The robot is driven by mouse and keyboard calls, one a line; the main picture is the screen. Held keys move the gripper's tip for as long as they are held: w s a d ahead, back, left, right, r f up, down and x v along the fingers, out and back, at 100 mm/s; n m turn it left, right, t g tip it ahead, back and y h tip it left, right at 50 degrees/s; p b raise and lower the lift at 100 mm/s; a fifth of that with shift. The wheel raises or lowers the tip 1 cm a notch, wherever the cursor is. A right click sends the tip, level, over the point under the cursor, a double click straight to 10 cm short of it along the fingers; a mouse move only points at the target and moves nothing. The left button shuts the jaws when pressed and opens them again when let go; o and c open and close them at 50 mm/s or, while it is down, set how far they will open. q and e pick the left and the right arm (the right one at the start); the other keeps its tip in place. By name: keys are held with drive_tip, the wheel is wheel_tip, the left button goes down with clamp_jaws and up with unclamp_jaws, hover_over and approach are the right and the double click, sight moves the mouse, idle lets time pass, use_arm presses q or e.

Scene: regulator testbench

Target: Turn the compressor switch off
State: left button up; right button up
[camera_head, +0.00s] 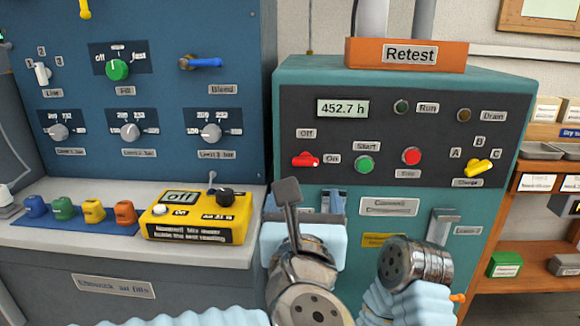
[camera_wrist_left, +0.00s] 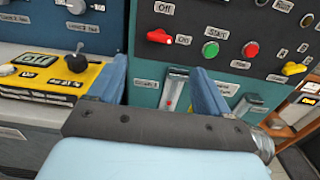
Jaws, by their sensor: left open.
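The compressor switch is a red knob (camera_head: 306,160) on the dark panel of the teal cabinet, between an "Off" label at its upper left and an "On" label at its right. Its handle lies nearly level, with one end toward "On". It also shows in the left wrist view (camera_wrist_left: 160,36). My left gripper (camera_head: 305,201) is below the switch, in front of the cabinet. In the left wrist view its two blue fingers (camera_wrist_left: 160,84) are apart, with nothing between them, and the knob is beyond them. My right gripper is not seen.
A green Start button (camera_head: 364,164), a red button (camera_head: 411,156) and a yellow selector (camera_head: 479,168) are right of the switch. A yellow meter box (camera_head: 195,214) stands on the bench at left. A "Retest" sign (camera_head: 409,54) tops the cabinet.

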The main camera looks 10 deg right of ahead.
sight(305, 165)
use_arm(q)
drive_tip(key=p+x, duration=0.2)
drive_tip(key=x, duration=1.1)
drive_tip(key=shift+w+f, duration=0.15)
drive_tip(key=shift+w, duration=0.05)
drive_tip(key=shift+c, duration=0.4)
drive_tip(key=c, duration=0.9)
drive_tip(key=shift+c, duration=0.3)
